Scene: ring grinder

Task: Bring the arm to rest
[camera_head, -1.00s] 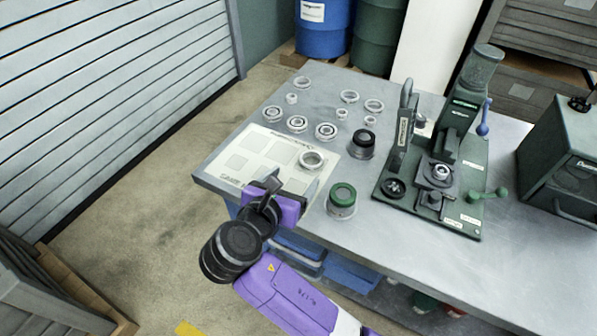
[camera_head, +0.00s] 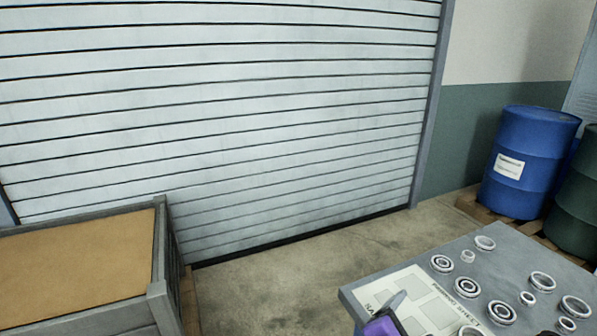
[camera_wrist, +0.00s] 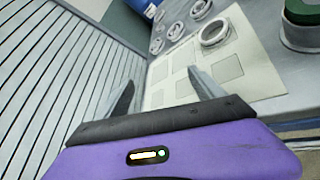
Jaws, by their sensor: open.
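My gripper (camera_wrist: 158,98) is purple with dark grey fingers. In the wrist view its two fingers stand wide apart with nothing between them. It is over or near the corner of the table with the printed white sheet (camera_wrist: 252,72); a metal ring (camera_wrist: 214,33) lies on that sheet beyond the fingers. In the head view only a small part of my purple gripper (camera_head: 384,324) shows at the bottom edge, beside the sheet (camera_head: 427,307). The rest of my arm is out of view.
The grey table (camera_head: 512,262) carries several rings and bearings (camera_head: 502,312). A green-topped part (camera_wrist: 303,12) stands at the wrist view's upper right. A grey crate (camera_head: 160,272) is at left, a shutter (camera_head: 230,110) behind, and a blue drum (camera_head: 528,160) at right. Floor between crate and table is clear.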

